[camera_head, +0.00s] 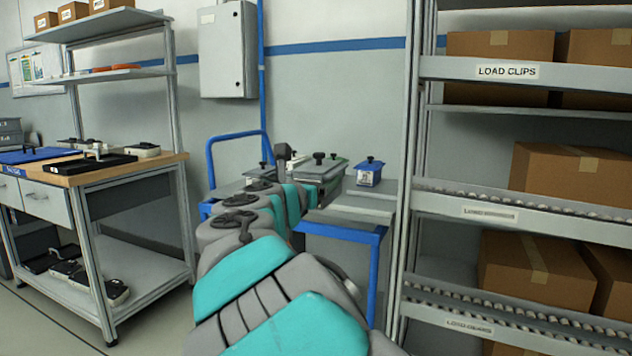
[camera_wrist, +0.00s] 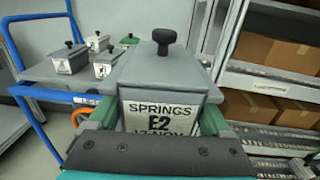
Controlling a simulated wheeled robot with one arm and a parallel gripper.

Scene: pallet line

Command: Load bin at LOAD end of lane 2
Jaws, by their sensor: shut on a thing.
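My gripper (camera_head: 318,186) is shut on a grey bin (camera_head: 320,169) with a grey lid and a black knob. In the wrist view this bin (camera_wrist: 163,88) fills the middle, upright, its white label reading SPRINGS, E2 and a partly hidden date line. The dark bar of my gripper (camera_wrist: 155,150) crosses below it and covers the label's lower edge. The flow rack (camera_head: 520,205) stands to the right of the held bin, with a shelf labelled LOAD CLIPS and roller lanes below. The lower lane labels are too blurred to read surely.
A blue-framed cart (camera_head: 340,230) stands behind my arm. It carries a blue bin (camera_head: 369,172) near the rack and several grey bins (camera_wrist: 70,60). Cardboard boxes (camera_head: 570,172) sit in the rack. A workbench (camera_head: 110,170) stands left, with open floor before it.

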